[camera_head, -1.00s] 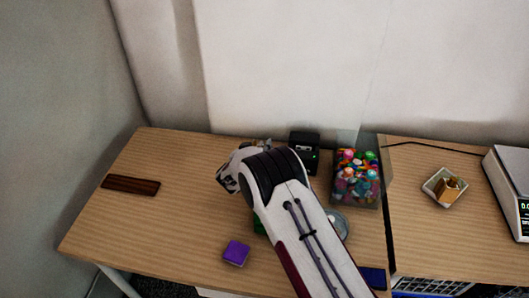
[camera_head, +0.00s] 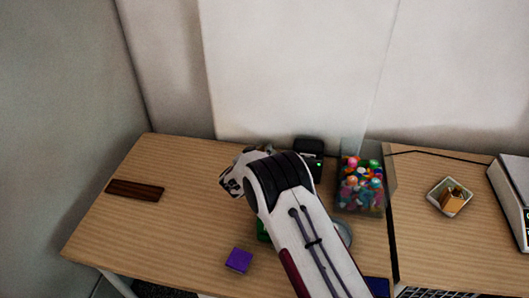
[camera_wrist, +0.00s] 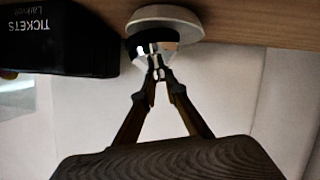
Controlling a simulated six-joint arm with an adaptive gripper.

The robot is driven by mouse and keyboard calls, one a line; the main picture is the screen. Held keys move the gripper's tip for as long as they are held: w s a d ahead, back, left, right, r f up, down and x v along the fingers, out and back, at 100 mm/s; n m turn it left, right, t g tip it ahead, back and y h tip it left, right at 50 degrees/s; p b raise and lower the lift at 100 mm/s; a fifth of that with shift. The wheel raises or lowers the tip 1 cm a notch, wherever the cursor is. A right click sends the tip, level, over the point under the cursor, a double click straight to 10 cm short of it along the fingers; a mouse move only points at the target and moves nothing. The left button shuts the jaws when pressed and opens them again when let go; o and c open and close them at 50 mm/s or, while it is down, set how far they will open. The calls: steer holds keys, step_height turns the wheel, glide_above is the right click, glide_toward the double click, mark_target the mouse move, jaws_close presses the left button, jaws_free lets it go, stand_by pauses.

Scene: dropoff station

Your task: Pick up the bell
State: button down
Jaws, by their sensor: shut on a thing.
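In the wrist view, which shows the scene upside down, my gripper (camera_wrist: 155,72) is shut on the shiny silver top of the bell (camera_wrist: 150,48). A black band of the bell shows on the table side of the silver part. A pale round dish-like shape (camera_wrist: 172,17) lies right by it at the table surface; I cannot tell whether the bell touches it. In the head view my arm hides the bell and the fingertips.
A black tickets box (camera_wrist: 60,38) stands close beside the bell. The head view shows a clear bin of colourful items (camera_head: 361,187), a purple block (camera_head: 239,260), a dark wooden bar (camera_head: 135,190) and a small square dish (camera_head: 436,196). The left tabletop is mostly clear.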

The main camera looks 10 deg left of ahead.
step_height(320, 180, up, 9)
stand_by(0.5)
steer(key=shift+w+r, duration=0.1)
stand_by(0.6)
steer(key=s, duration=0.1)
steer(key=s+r+m+y, duration=0.1)
steer(key=s, duration=0.1)
steer(key=shift+s+r+m+y, duration=0.1)
steer(key=shift+r+m+y, duration=0.2)
steer(key=shift+y, duration=0.1)
stand_by(0.5)
step_height(320, 180, down, 6)
stand_by(0.6)
